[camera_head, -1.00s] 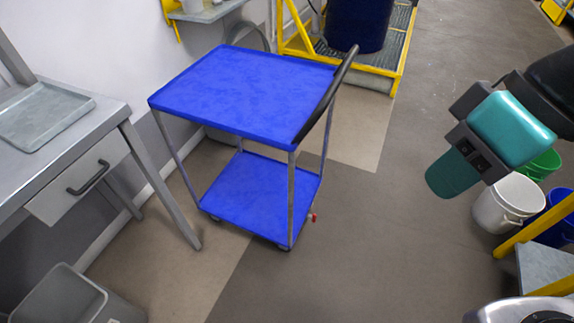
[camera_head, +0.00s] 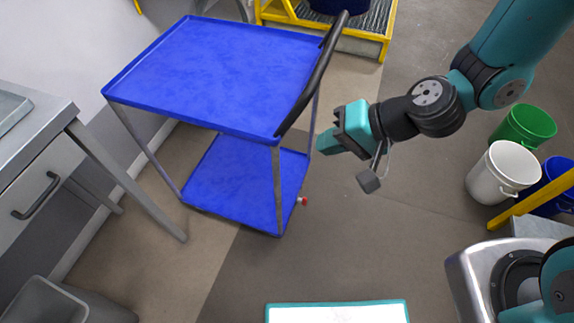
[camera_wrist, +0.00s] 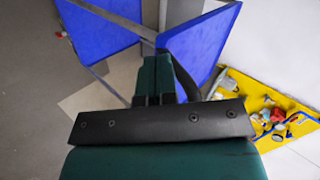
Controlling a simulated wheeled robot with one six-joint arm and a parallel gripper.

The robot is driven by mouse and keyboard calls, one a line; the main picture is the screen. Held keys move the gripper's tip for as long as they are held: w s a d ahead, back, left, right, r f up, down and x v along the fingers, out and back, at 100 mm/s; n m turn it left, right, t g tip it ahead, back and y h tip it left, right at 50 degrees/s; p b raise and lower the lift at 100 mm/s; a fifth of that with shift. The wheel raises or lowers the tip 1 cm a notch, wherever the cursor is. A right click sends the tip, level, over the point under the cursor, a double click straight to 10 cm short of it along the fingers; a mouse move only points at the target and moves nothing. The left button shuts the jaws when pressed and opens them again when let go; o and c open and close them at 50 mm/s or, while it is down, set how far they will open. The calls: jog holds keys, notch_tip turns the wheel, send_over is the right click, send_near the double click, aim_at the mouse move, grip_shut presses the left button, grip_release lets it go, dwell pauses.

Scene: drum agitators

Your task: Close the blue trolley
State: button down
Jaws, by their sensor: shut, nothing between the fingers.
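The blue trolley (camera_head: 215,75) stands on the floor left of centre in the head view, with a blue top tray, a blue lower shelf (camera_head: 245,182) and grey legs. A black handle (camera_head: 318,75) rises along its right side. My gripper (camera_head: 322,145) is shut and empty, just right of the trolley's near right leg, below the handle. In the wrist view my gripper (camera_wrist: 153,65) points at the trolley, whose blue panels (camera_wrist: 200,38) show on both sides of the fingers. I cannot tell whether the fingertips touch it.
A grey metal table with a drawer (camera_head: 35,195) stands at the left, with a grey bin (camera_head: 65,302) below. Green (camera_head: 523,127) and white (camera_head: 492,172) buckets stand at the right. A yellow-framed platform (camera_head: 345,38) is behind the trolley. Floor in front is clear.

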notch_tip(320, 180, down, 10)
jog(key=d+m+t+h, duration=0.1)
jog(key=d+m+t, duration=0.1)
jog(key=m, duration=0.3)
jog(key=b, duration=1.4)
send_near(279, 165)
notch_tip(279, 165, down, 2)
jog(key=s+d, duration=0.2)
jog(key=shift+h, duration=0.3)
jog(key=w+a+f, duration=0.1)
jog(key=w+a, duration=0.1)
jog(key=a, duration=0.1)
jog(key=w+a+f+p, duration=0.1)
jog(key=a, duration=0.1)
jog(key=shift+w+a+f, duration=0.1)
jog(key=shift+w+f, duration=0.1)
jog(key=shift+f, duration=0.15)
jog(key=shift+w+a, duration=0.45)
jog(key=shift+a, duration=0.1)
jog(key=shift+a, duration=0.1)
